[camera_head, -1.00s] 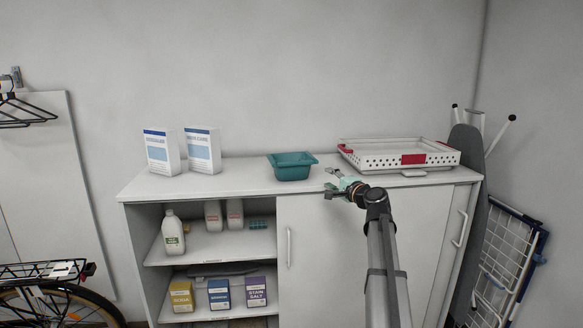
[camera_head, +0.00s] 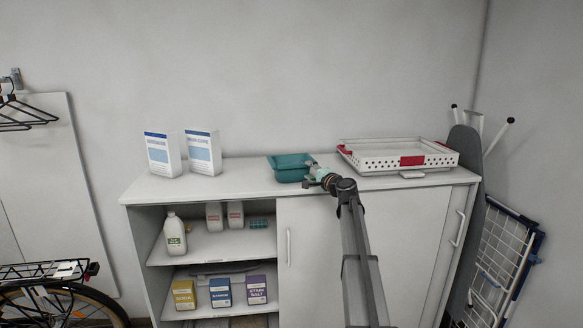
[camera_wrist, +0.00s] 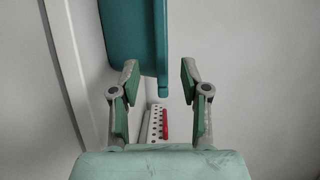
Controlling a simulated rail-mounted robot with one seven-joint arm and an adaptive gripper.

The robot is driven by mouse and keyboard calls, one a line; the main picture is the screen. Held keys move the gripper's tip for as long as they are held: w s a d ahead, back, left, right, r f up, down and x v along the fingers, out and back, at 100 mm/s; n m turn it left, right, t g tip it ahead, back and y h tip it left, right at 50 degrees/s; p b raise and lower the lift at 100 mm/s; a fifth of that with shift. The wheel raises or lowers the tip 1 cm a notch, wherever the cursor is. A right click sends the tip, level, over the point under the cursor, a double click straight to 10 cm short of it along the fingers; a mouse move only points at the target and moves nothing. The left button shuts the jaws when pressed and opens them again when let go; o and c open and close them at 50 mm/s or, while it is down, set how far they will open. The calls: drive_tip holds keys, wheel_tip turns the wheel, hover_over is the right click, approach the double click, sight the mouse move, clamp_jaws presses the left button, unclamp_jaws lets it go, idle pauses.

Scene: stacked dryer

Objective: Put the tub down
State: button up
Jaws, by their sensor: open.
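The teal tub (camera_head: 287,174) stands upright on the top of the white cabinet (camera_head: 236,182), near the middle. My gripper (camera_head: 311,171) is at the tub's right side, close to its rim. In the wrist view the tub (camera_wrist: 133,30) fills the upper middle, and its rim end reaches down to the gap between the two fingers of my gripper (camera_wrist: 158,78). The fingers are spread apart, with clear space beside the rim, and they do not grip it. The near right part of the tub is hidden behind my gripper in the head view.
A white perforated tray with red parts (camera_head: 380,163) lies to the right on the cabinet top. Two white-and-blue boxes (camera_head: 203,153) stand to the left. Free top surface lies between boxes and tub. An ironing board (camera_head: 464,190) leans at the right end.

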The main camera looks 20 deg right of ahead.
sight(304, 166)
drive_tip(key=w, duration=0.1)
drive_tip(key=w+p, duration=0.1)
drive_tip(key=w, duration=0.1)
drive_tip(key=shift+w+r+p, duration=0.25)
drive_tip(key=shift+w+p, duration=0.15)
drive_tip(key=shift+w+a+f, duration=0.1)
drive_tip(key=shift+w+f, duration=0.05)
drive_tip(key=shift+w, duration=0.15)
drive_tip(key=shift+s, duration=0.1)
clamp_jaws()
